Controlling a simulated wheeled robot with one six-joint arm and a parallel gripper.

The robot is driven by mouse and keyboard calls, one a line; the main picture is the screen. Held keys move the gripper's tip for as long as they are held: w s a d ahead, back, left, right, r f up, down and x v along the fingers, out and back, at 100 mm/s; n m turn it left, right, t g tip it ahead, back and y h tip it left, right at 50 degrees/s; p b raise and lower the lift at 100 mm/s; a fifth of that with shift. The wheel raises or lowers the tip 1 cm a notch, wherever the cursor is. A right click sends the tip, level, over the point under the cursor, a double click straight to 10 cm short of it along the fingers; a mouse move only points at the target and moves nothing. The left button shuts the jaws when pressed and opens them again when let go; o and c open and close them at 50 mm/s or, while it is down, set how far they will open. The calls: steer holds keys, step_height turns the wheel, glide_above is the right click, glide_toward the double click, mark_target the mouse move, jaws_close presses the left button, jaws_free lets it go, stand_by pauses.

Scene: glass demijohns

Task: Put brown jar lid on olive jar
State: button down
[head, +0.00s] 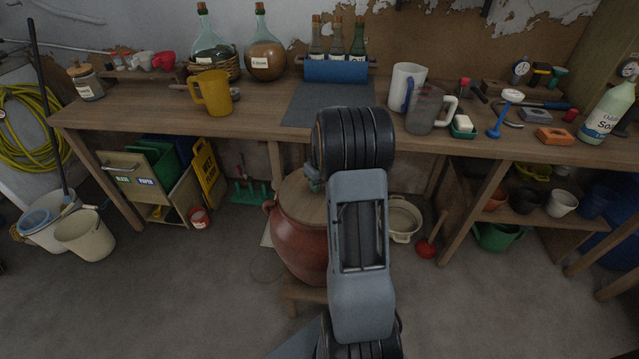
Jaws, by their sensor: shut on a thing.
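The olive jar (303,245) is a big reddish-brown earthenware jar with a small side handle. It stands on a low wooden stool in front of the workbench. The brown jar lid (297,202), a round wooden disc, is over the jar's mouth and looks roughly level. I cannot tell whether it rests on the rim or is held just above it. My gripper (314,179) is shut on the lid near its top middle. My arm hides most of the gripper and the right side of the lid and jar.
The workbench (265,125) runs behind the jar, with a yellow jug (212,94), demijohns, bottles and mugs on it. A cream basin (402,219) and a red plunger (427,247) are right of the jar. The floor in front is mostly clear.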

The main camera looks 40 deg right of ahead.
steer(key=shift+c, duration=1.9)
jaws_free()
steer(key=shift+s+r+p, duration=0.25)
steer(key=shift+r+p, duration=0.95)
steer(key=shift+r, duration=0.55)
steer(key=shift+s+r+p, duration=0.2)
steer(key=shift+r+p, duration=1)
steer(key=shift+r, duration=0.55)
